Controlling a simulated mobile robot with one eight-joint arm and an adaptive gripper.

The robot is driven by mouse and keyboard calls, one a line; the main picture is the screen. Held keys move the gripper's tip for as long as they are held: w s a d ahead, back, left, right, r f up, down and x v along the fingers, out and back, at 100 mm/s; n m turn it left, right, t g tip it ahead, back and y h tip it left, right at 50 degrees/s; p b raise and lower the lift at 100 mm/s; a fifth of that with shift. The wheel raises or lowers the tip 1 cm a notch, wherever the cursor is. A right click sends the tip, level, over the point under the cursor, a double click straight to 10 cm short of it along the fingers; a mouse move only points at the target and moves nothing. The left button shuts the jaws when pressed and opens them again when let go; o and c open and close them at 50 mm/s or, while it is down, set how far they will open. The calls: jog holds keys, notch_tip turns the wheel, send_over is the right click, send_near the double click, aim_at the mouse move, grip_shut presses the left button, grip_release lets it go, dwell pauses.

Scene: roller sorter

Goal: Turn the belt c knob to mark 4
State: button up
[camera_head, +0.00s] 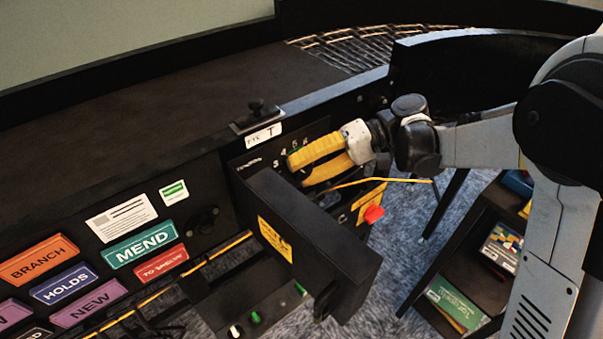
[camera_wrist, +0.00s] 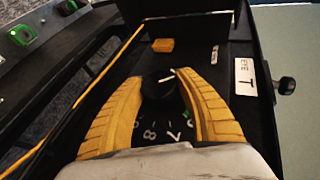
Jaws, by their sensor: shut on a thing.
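My gripper (camera_head: 299,172) reaches in from the right to the black control panel (camera_head: 231,150). Its two yellow fingers are shut on a black knob (camera_wrist: 158,92), one finger on each side. In the wrist view the knob shows between the fingers (camera_wrist: 160,80), with a white pointer line near its far edge. White dial digits, 7 and 8 among them, show on the near side of the knob. In the head view digits around 3 to 6 show above the fingers, which hide the knob there. I cannot tell which mark the pointer meets.
A black box-like panel (camera_head: 325,245) with a yellow label juts out just below the gripper. A red button (camera_head: 374,214) sits to its right. A tag with a T (camera_head: 264,136) and a small black post (camera_head: 256,106) stand above. A bookshelf (camera_head: 470,270) is at lower right.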

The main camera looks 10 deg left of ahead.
dwell(0.5)
jog(key=o, duration=1.2)
jog(key=shift+c, duration=0.2)
jog(key=shift+d, duration=0.1)
jog(key=v, duration=1.1)
jog(key=shift+w+d, duration=0.3)
jog(key=shift+d, duration=0.1)
jog(key=shift+f, duration=0.1)
